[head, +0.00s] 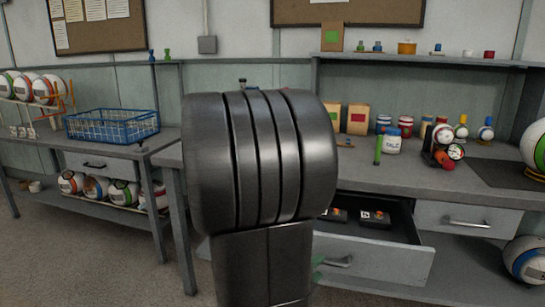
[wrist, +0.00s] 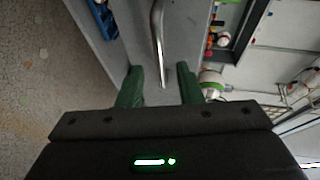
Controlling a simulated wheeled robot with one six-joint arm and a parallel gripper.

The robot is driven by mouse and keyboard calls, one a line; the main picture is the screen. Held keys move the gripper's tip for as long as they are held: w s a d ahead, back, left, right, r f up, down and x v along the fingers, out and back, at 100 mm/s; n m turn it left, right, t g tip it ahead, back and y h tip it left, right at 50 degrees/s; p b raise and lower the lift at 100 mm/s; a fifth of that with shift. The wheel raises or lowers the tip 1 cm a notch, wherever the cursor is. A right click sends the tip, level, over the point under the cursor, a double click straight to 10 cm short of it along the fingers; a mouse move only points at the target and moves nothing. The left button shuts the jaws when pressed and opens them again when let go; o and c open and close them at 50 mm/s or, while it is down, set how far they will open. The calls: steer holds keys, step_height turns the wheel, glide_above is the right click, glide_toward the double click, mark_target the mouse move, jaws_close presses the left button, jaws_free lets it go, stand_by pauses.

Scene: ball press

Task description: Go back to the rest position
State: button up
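My gripper (wrist: 159,84) shows two green fingers set well apart, with nothing clamped between them. The bar handle (wrist: 157,40) of the open drawer appears in the gap between the fingers, not touching either one as far as I can see. In the head view, my dark arm link covers the middle and hides most of the gripper; only bits of green finger show beside the drawer handle (head: 338,262). The drawer (head: 385,262) is pulled out under the right bench, with small dark boxes (head: 375,218) inside.
The right bench (head: 470,175) carries paper bags, jars, a green cylinder (head: 378,150), a gauge and balls. A blue wire basket (head: 112,124) stands on the left bench, with balls on the shelf below. Open floor (head: 80,260) lies at the front left.

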steer(key=shift+x, duration=2.3)
steer(key=shift+w+a+r, duration=0.1)
steer(key=shift+w+a, duration=0.05)
